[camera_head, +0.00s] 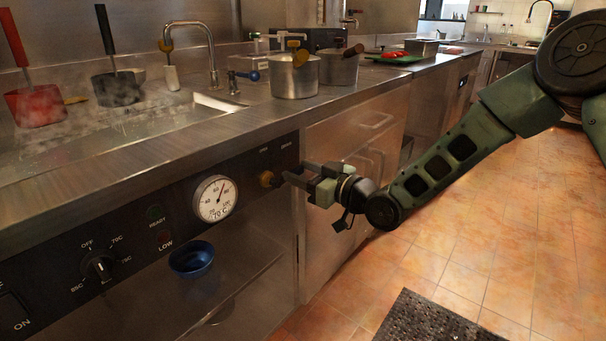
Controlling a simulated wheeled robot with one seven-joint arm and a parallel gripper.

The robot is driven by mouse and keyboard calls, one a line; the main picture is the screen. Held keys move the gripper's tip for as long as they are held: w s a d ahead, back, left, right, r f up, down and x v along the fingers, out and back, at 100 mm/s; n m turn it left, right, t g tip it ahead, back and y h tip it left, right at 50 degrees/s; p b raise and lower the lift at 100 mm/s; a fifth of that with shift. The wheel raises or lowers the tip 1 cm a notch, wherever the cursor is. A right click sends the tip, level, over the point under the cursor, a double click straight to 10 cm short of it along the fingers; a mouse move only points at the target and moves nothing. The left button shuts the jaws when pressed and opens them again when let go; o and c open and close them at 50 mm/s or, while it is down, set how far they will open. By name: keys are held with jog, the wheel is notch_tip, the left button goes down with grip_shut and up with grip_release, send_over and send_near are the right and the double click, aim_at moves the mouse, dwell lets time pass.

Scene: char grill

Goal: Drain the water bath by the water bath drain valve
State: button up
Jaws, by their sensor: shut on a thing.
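The water bath (130,148) is the steaming basin sunk in the steel counter at left, with a red and a black long-handled pan in it. The water bath drain valve (267,180) is a small brass-coloured fitting on the dark front panel, right of the round temperature dial. My gripper (290,178) reaches in from the right, with its fingers at the valve. It is shut on the valve's handle, which the fingers largely hide. How far the handle is turned cannot be made out.
The dial (214,198) and a selector knob (99,266) are on the same panel. A blue bowl (191,259) sits on the shelf below. Steel pots (294,76) stand on the counter above. A dark mat (430,318) lies on the open tiled floor.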

jog(key=n+b, duration=0.1)
jog(key=r+n+b, duration=0.1)
jog(key=n+b, duration=0.1)
jog(key=n, duration=0.1)
jog(key=shift+s+a+r, duration=0.3)
jog(key=shift+s+r, duration=0.05)
jog(key=s+a+r+n+b, duration=0.2)
jog(key=s+a+n+b, duration=0.1)
jog(key=n+b, duration=1)
jog(key=s+b, duration=0.1)
jog(key=b, duration=0.2)
jog(key=shift+s+a+r+n+b, duration=0.25)
jog(key=shift+s+r+n+b, duration=0.05)
jog(key=shift+b, duration=0.05)
jog(key=o, duration=1.1)
jog(key=shift+s, duration=0.1)
jog(key=shift+r, duration=0.1)
